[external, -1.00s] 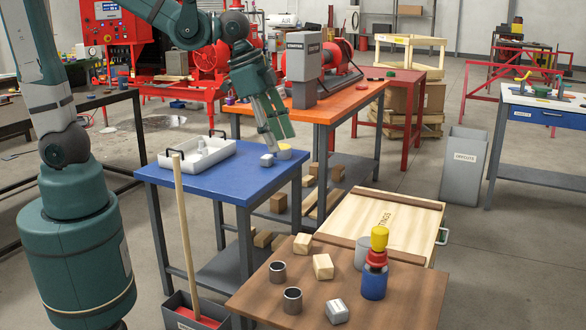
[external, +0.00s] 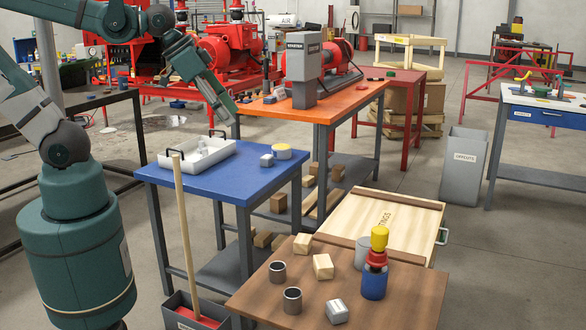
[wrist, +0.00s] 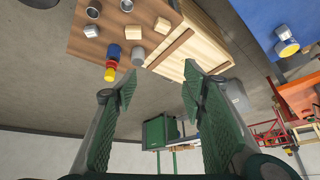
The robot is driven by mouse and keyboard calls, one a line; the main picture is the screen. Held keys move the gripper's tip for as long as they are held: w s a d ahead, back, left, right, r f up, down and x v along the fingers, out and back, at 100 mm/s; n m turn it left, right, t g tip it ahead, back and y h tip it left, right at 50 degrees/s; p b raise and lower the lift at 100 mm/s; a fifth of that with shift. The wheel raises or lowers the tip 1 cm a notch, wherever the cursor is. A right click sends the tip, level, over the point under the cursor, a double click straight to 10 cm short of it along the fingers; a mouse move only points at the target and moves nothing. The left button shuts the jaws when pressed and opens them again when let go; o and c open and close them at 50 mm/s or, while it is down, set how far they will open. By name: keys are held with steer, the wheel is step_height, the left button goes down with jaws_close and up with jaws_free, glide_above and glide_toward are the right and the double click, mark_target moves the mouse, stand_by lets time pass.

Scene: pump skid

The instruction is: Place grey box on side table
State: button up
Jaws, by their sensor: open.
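A small grey box (external: 266,160) sits on the blue table (external: 222,184), just left of a yellow-topped can (external: 282,152). It also shows at the top right of the wrist view (wrist: 282,33). Another grey box (external: 337,311), with a label, sits on the brown table (external: 255,299) near its front edge; it shows too in the wrist view (wrist: 92,31). Which table is the side table cannot be told. My gripper (external: 228,115) is above and behind the blue table, clear of both boxes. In the wrist view my gripper (wrist: 159,90) is open and empty.
A white tray (external: 178,160) stands at the blue table's left. The brown table holds two dark-mouthed cups, wood blocks (external: 323,267), a grey cylinder and a blue-red-yellow stack (external: 375,275). A broom handle (external: 184,235) rises before the blue table. The orange table (external: 350,98) stands behind.

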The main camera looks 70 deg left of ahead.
steer(key=shift+n+t, duration=0.4)
steer(key=shift+n, duration=0.5)
steer(key=shift+s+a, duration=0.55)
steer(key=shift+s, duration=0.3)
steer(key=shift+s+a, duration=0.55)
steer(key=shift+s, duration=0.3)
